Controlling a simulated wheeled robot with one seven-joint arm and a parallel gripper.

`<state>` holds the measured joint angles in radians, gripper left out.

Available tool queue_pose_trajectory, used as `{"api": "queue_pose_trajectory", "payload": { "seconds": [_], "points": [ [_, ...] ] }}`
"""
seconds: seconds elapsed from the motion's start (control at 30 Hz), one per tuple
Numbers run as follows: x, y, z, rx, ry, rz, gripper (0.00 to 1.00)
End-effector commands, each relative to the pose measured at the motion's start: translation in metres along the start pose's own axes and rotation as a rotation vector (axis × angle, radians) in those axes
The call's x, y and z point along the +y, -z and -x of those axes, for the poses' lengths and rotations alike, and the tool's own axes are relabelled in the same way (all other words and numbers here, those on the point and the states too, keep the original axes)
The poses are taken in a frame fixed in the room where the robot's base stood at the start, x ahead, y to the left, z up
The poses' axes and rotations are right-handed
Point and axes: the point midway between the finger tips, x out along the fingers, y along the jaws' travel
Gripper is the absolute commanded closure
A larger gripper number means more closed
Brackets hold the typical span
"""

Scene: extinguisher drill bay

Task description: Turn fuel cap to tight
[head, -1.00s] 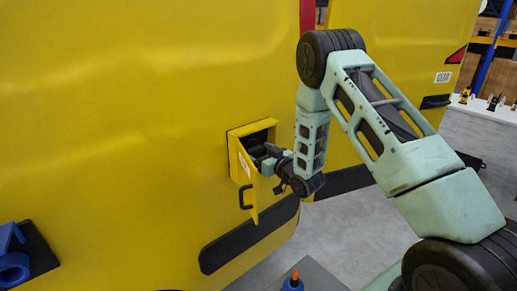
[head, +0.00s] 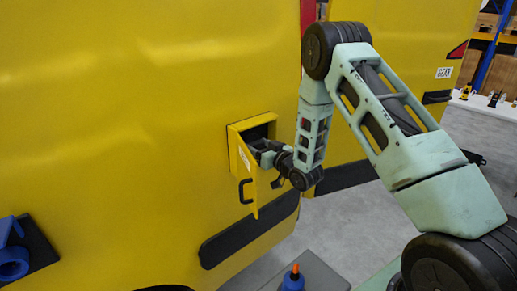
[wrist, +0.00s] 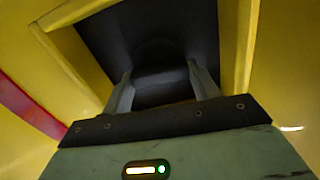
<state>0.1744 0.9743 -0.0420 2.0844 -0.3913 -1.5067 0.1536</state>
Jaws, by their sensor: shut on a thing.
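The fuel cap (wrist: 162,78) is a dark, rounded piece inside the black recess in the wrist view. My gripper (wrist: 160,70) has its two grey fingers on either side of it and is shut on it. In the head view my gripper (head: 264,152) reaches into the opening of the fuel compartment, and the cap is hidden there behind the flap and the gripper. Any tight mark is not readable in the dark recess.
The yellow compartment flap (head: 243,172) hangs open on the left of my gripper, with a black handle. The yellow vehicle side (head: 120,120) fills the left. A blue bottle with an orange tip (head: 292,280) stands low in front. Grey floor lies right.

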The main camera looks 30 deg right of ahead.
Motion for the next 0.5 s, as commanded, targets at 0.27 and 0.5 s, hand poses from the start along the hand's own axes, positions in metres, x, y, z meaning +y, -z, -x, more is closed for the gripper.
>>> {"api": "queue_pose_trajectory", "payload": {
  "seconds": [0.27, 0.5],
  "points": [
    [0.0028, -0.0028, 0.0003, 0.004, -0.002, -0.218, 0.63],
    [0.0037, -0.0031, 0.0006, 0.003, -0.001, -0.447, 0.63]
  ]
}}
